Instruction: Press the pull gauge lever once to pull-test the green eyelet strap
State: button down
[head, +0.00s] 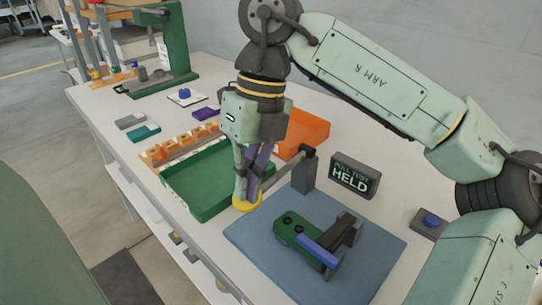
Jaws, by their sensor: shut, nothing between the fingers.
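The pull gauge has a dark grey post (304,174) at the back edge of a blue mat (255,245). Its lever (283,167) is a rod running from the post's top down to the left, behind my gripper. A yellow round end (248,203) sits low at my fingertips and looks like the lever's knob. My gripper (243,192) points down, shut and empty, and appears to touch it. The green eyelet strap (289,226) lies on the mat, with a blue piece (318,250) across it and a dark clamp (346,236) beside it. A display (354,175) reads "PULL TEST HELD".
A green tray (207,207) lies left of my gripper, with an orange rack (160,152) behind it. An orange bin (312,130) is behind the post. A blue button box (430,219) stands right. A green press (175,50) stands at the far left.

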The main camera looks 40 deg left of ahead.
jog(key=shift+s+p+v, duration=0.15)
jog(key=shift+p+v, duration=0.75)
jog(key=shift+v, duration=0.1)
jog(key=shift+s+p+v, duration=0.15)
jog(key=shift+p+v, duration=0.7)
jog(key=shift+v, duration=0.2)
jog(key=p+v, duration=0.6)
jog(key=v, duration=0.2)
dwell(0.4)
